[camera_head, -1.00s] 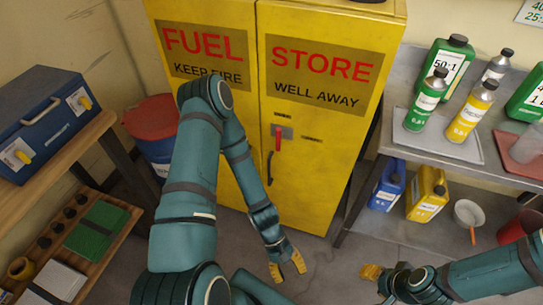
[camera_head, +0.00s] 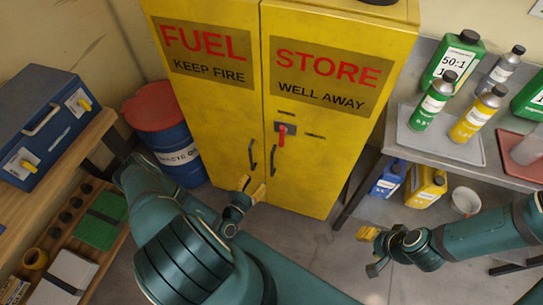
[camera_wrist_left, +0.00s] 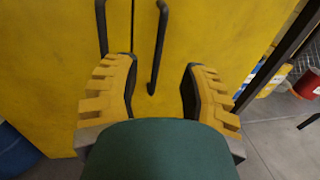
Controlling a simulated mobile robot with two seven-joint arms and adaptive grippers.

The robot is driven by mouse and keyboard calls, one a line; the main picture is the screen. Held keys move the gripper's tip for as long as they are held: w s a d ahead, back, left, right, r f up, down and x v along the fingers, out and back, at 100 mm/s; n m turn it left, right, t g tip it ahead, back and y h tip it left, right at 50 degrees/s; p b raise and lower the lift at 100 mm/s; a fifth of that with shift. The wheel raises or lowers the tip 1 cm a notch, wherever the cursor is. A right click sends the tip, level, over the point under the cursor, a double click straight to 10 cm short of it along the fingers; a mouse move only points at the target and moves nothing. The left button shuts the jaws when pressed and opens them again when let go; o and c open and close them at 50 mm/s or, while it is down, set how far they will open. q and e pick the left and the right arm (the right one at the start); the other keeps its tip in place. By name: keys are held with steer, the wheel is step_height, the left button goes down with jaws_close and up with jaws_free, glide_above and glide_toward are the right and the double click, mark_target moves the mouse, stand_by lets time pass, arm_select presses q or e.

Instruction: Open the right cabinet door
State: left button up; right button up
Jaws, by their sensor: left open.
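The yellow cabinet has a right door (camera_head: 325,150) marked STORE and a left door (camera_head: 205,115) marked FUEL. Both look shut. The right door's dark handle (camera_head: 273,160) hangs below a red lever (camera_head: 282,134) that points down. My left gripper (camera_head: 251,187) is open and empty, low in front of the doors, just below the handles. In the left wrist view the lower end of the right door's handle (camera_wrist_left: 157,50) shows ahead, between the two fingers (camera_wrist_left: 158,78); contact is not visible. My right gripper (camera_head: 369,250) looks open, off to the right, apart from the cabinet.
A metal shelf unit (camera_head: 465,165) with bottles and canisters stands right of the cabinet. A blue drum with a red lid (camera_head: 170,135) stands at its left. A wooden bench (camera_head: 75,160) with a blue case (camera_head: 45,125) is further left. Floor in front is partly clear.

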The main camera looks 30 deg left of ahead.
arm_select(q)
steer(key=w+b, duration=0.1)
steer(key=w, duration=1.1)
steer(key=shift+w+a, duration=0.15)
steer(key=shift+w, duration=0.15)
jaws_close()
